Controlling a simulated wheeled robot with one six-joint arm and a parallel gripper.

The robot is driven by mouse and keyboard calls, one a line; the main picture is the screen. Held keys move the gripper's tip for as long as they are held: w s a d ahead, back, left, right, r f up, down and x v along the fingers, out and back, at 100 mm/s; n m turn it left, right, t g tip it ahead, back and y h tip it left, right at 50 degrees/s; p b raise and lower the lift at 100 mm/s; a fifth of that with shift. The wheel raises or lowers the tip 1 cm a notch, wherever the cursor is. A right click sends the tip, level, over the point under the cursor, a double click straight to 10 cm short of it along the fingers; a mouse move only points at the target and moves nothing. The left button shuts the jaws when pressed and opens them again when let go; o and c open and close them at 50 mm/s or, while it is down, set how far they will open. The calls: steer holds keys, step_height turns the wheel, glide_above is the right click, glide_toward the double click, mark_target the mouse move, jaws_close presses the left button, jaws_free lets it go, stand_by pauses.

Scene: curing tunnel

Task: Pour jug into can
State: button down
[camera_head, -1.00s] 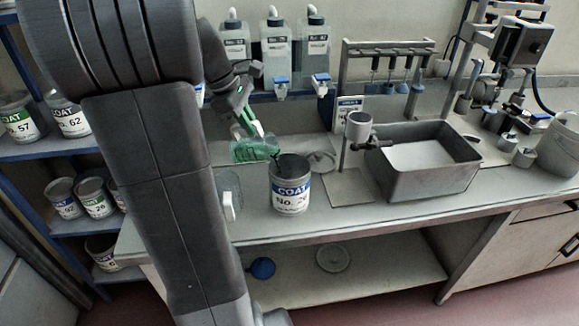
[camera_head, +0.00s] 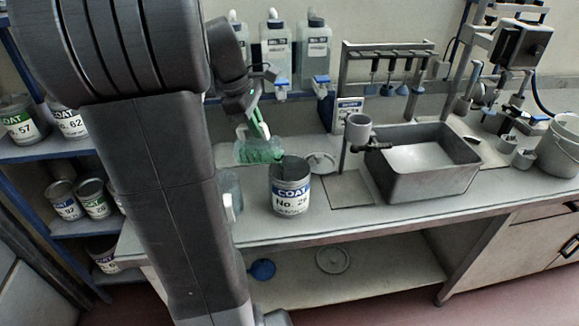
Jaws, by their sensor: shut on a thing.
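A clear jug (camera_head: 258,152) with green liquid is tilted to the right, its lip near and above the left rim of the can. The can (camera_head: 290,198), labelled "COAT No. 26" or similar, stands upright and open on the bench, with a dark inside. My gripper (camera_head: 257,128) is shut on the jug's handle side, up and left of the can. My arm hides part of the grip. I cannot tell whether liquid is running from the lip, or how full the can is.
A second clear jug (camera_head: 229,192) stands left of the can, partly behind my arm. A round lid (camera_head: 321,162) lies behind the can. A cup on a stand (camera_head: 358,129) and a grey basin (camera_head: 430,185) are to the right. Bottles (camera_head: 276,50) line the back.

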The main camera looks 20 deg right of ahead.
mark_target(271, 137)
steer(key=shift+s+d+r+p, duration=0.15)
steer(key=shift+s+d+p, duration=0.15)
steer(key=shift+s+d, duration=0.1)
steer(key=shift+s+d+r+t+y, duration=0.1)
steer(key=shift+d+t+y, duration=0.2)
steer(key=shift+y, duration=0.1)
steer(key=shift+s+d+r+t+y+p, duration=0.3)
steer(key=shift+s+d+t+y+p, duration=0.2)
steer(key=shift+y+p, duration=0.25)
steer(key=shift+s+d+r+t+y+p, duration=0.1)
steer(key=shift+s+d+t+y+p, duration=0.2)
steer(key=shift+d+y, duration=0.15)
steer(key=shift+s+d+r+t+y+p, duration=0.1)
steer(key=shift+s+d+t+y+p, duration=0.2)
steer(key=shift+d, duration=0.2)
stand_by(0.9)
